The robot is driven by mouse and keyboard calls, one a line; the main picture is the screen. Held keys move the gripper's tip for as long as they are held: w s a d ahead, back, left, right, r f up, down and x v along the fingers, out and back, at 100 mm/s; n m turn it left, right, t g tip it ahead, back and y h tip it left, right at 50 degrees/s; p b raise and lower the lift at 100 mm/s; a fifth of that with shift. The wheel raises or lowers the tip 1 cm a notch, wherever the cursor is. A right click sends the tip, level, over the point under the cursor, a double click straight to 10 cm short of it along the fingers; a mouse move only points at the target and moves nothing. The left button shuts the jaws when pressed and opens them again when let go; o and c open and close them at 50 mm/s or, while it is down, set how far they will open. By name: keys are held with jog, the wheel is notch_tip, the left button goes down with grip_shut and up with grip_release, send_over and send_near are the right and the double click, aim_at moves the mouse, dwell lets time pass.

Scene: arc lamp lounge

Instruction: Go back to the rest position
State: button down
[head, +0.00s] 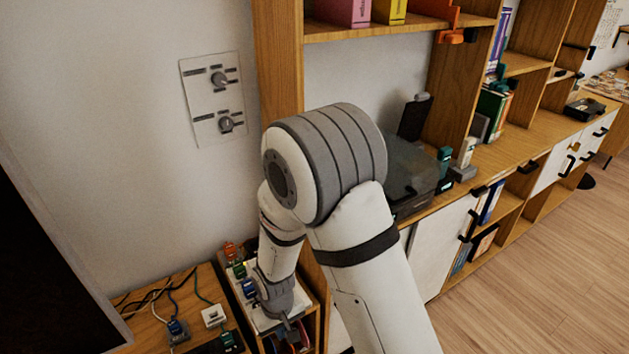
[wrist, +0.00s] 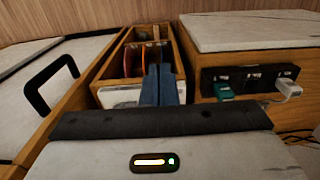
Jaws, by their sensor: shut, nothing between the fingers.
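My gripper (head: 287,325) is at the bottom of the head view, at the end of my bent arm, pointing down over the narrow wooden unit beside the wall. In the wrist view its two dark blue fingers (wrist: 159,84) are together with nothing between them. They overlap the view of an open wooden compartment (wrist: 172,62) that holds red and orange discs (wrist: 133,61). I cannot tell whether the fingertips touch anything there.
A white panel with two knobs (head: 213,100) is on the wall. A shelf unit (head: 281,60) and a dark lidded box (head: 412,170) stand close by my arm. A black handle (wrist: 51,83) and a socket strip with plugs (wrist: 250,81) flank the compartment. Open floor (head: 530,280) lies right.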

jog(key=w+d+r+m+t+p, duration=0.1)
jog(key=d+r+m, duration=0.1)
jog(key=d+r, duration=0.55)
jog(key=d+r+m, duration=0.1)
jog(key=d+r, duration=0.4)
jog(key=r, duration=0.6)
jog(key=s+d+r+m+t, duration=0.1)
jog(key=s+d+r+m, duration=0.2)
jog(key=s+d+r, duration=0.5)
notch_tip(320, 180, up, 3)
jog(key=d+p, duration=0.1)
jog(key=d, duration=0.1)
jog(key=shift+s+d+f+t, duration=0.2)
jog(key=shift+s+d+t, duration=0.1)
jog(key=shift+s+d, duration=0.1)
